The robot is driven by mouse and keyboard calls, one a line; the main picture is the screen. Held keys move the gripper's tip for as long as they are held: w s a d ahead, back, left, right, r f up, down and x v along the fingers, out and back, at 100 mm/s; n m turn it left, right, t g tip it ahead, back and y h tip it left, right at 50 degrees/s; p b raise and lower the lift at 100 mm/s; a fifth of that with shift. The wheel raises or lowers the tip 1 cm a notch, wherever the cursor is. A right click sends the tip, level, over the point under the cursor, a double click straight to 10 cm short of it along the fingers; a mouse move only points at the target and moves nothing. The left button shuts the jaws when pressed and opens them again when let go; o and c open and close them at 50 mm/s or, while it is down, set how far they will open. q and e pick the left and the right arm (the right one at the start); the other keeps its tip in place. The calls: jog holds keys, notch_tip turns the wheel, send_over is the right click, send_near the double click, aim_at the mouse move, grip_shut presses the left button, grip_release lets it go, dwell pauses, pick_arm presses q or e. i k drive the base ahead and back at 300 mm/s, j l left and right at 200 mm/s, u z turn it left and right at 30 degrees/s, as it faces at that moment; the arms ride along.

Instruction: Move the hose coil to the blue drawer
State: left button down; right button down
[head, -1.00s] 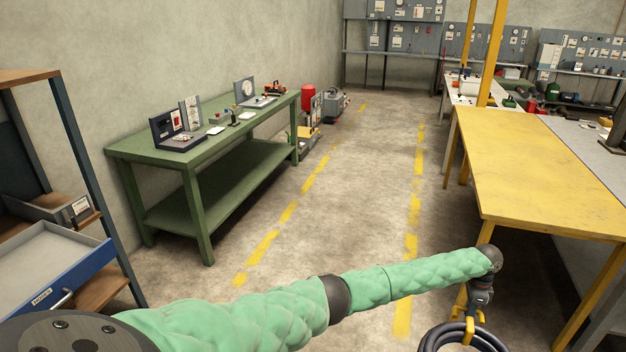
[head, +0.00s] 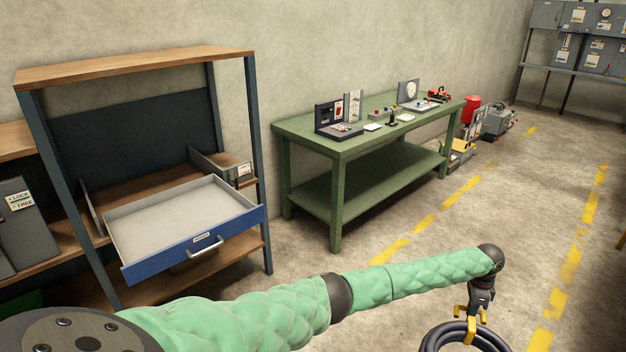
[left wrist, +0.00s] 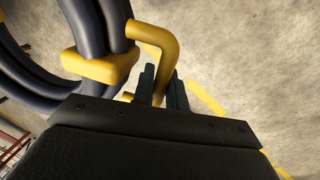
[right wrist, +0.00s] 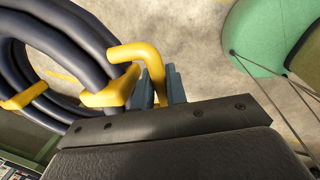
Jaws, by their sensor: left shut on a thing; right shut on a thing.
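The blue drawer (head: 160,261) is pulled open from a wood-topped shelf unit at the left of the head view, and its grey inside looks empty. The dark hose coil (head: 437,334), with yellow handles, hangs at the bottom edge of the head view, partly cut off. My left gripper (head: 479,308) is shut on a yellow handle of the coil; the left wrist view shows its fingers (left wrist: 162,86) at that handle. My right gripper (right wrist: 168,86) is shut on another yellow handle of the coil (right wrist: 75,35) in the right wrist view. It is outside the head view.
The shelf unit (head: 135,68) has dark posts beside the drawer. A green workbench (head: 335,145) with several devices stands against the wall to its right. A red cylinder (head: 471,108) and a grey machine (head: 497,122) stand beyond. The floor with yellow dashed lines is clear.

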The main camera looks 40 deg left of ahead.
aim_at(181, 221)
jog(key=u, duration=1.95)
